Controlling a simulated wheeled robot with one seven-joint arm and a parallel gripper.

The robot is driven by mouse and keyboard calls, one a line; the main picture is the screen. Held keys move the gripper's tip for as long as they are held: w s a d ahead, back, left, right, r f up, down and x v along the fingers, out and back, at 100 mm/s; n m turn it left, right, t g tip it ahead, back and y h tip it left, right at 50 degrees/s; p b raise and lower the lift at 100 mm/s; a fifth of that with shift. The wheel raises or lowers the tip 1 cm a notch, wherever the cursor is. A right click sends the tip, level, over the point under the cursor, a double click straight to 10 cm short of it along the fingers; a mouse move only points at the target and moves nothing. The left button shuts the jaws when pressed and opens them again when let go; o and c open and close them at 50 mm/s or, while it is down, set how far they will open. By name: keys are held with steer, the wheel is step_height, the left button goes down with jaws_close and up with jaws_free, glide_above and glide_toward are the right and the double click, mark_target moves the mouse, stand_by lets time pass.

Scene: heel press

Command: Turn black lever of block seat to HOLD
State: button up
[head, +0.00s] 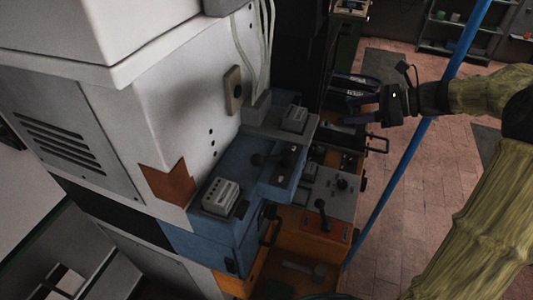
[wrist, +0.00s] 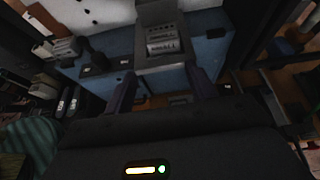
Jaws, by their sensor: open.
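A black lever (head: 262,158) with a round knob lies on the blue block (head: 240,175) at the front of the white machine. A second black lever (head: 322,212) stands on a grey plate with a red patch, lower right. I cannot tell which one belongs to the block seat, and no HOLD mark is readable. My gripper (head: 352,109) is open and empty, right of and apart from the blue block. In the wrist view its two dark fingers (wrist: 160,92) point toward the blue block (wrist: 208,58), and a dark lever-like shape (wrist: 88,58) shows left of them.
The white machine housing (head: 170,90) fills the left. Grey ribbed units (head: 221,197) sit on the blue block. An orange-brown cabinet (head: 300,240) stands below. A blue pole (head: 405,150) crosses near my arm. Brick floor (head: 430,170) is open at right.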

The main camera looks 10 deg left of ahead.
steer(key=s+f+h, duration=0.1)
steer(key=s+a+f+n+h, duration=0.1)
steer(key=f, duration=0.1)
steer(key=s+f+n+g, duration=0.1)
steer(key=s, duration=0.1)
steer(key=shift+a+f+h, duration=0.3)
steer(key=shift+a+h, duration=0.05)
steer(key=shift+h, duration=0.05)
steer(key=shift+c, duration=0.3)
steer(key=s+d+f+n+h, duration=0.2)
steer(key=s+f+n+h, duration=0.3)
steer(key=s+n, duration=0.4)
steer(key=s+d+f+n+t+h, duration=0.1)
steer(key=s+d+f+n+h, duration=0.1)
steer(key=s+f+n+h, duration=0.3)
steer(key=s+n, duration=0.3)
steer(key=shift+s+d+n, duration=0.4)
steer(key=shift+c, duration=0.2)
